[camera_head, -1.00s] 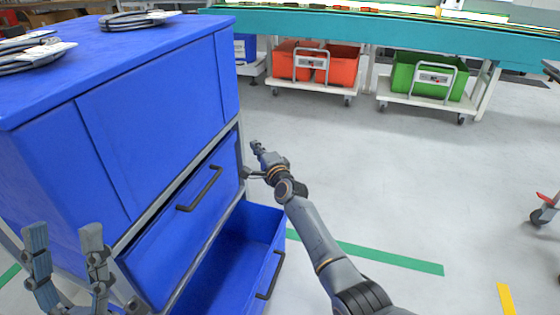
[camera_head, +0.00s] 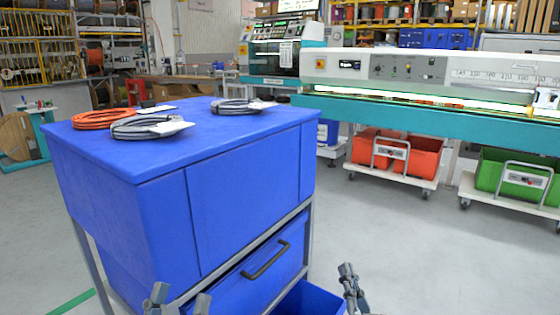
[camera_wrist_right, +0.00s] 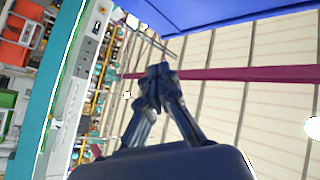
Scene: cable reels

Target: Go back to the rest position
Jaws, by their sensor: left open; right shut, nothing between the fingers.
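My left gripper (camera_head: 178,300) shows at the bottom of the head view, in front of the blue cabinet (camera_head: 240,190). Its two fingertips are apart, with nothing between them. My right gripper (camera_head: 347,270) is at the bottom right of the cabinet, beside its open lower drawer (camera_head: 312,300). In the right wrist view my right gripper (camera_wrist_right: 159,72) has its fingertips together and holds nothing. A closed drawer with a dark handle (camera_head: 266,260) is above the open one.
An orange cable coil (camera_head: 100,119) and two grey coils (camera_head: 148,128) (camera_head: 238,106) lie on the cabinet top. Carts with red bins (camera_head: 410,155) and a green bin (camera_head: 515,178) stand under the teal bench (camera_head: 430,116). Floor right of the cabinet is clear.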

